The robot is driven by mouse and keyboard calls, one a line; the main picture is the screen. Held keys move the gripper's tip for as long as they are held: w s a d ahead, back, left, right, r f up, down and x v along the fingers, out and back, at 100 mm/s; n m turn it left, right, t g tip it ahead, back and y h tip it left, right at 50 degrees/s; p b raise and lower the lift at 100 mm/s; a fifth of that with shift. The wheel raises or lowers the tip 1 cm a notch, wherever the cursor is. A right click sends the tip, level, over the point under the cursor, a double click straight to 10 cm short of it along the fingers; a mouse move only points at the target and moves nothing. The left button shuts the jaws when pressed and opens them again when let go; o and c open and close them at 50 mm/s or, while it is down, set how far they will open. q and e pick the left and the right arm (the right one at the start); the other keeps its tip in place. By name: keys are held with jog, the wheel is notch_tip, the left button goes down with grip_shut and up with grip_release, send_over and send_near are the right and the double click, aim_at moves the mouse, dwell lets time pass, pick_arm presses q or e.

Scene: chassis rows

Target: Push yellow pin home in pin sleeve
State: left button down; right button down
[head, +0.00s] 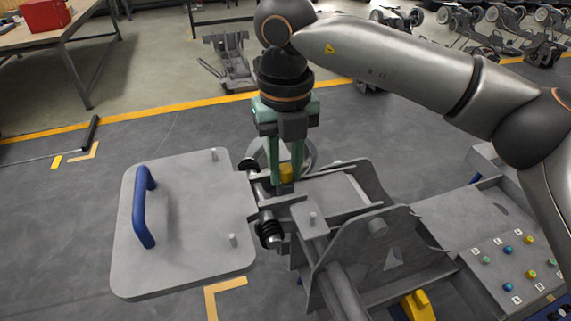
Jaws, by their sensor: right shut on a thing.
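The yellow pin (287,172) is between the fingertips of my right gripper (286,170), low over the left end of the grey chassis fixture. My right gripper has green fingers pointing down and is shut on the pin. The pin's lower part and the pin sleeve are hidden behind the fingers and the grey metal parts, so I cannot tell how deep the pin sits. My left gripper does not show.
A grey plate (190,225) with a blue handle (144,207) and upright pegs lies left of the grey chassis (385,255). A panel with coloured knobs (508,262) is at the right. A workbench (45,37) with a red box (45,14) stands at the back left.

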jog(key=c, duration=0.7)
grip_release()
jog(key=shift+f, duration=0.15)
jog(key=shift+o, duration=0.5)
jog(key=shift+d+f, duration=0.1)
jog(key=shift+r, duration=0.5)
notch_tip(320, 180, up, 12)
jog(key=shift+s+a, duration=0.15)
jog(key=shift+a, duration=0.1)
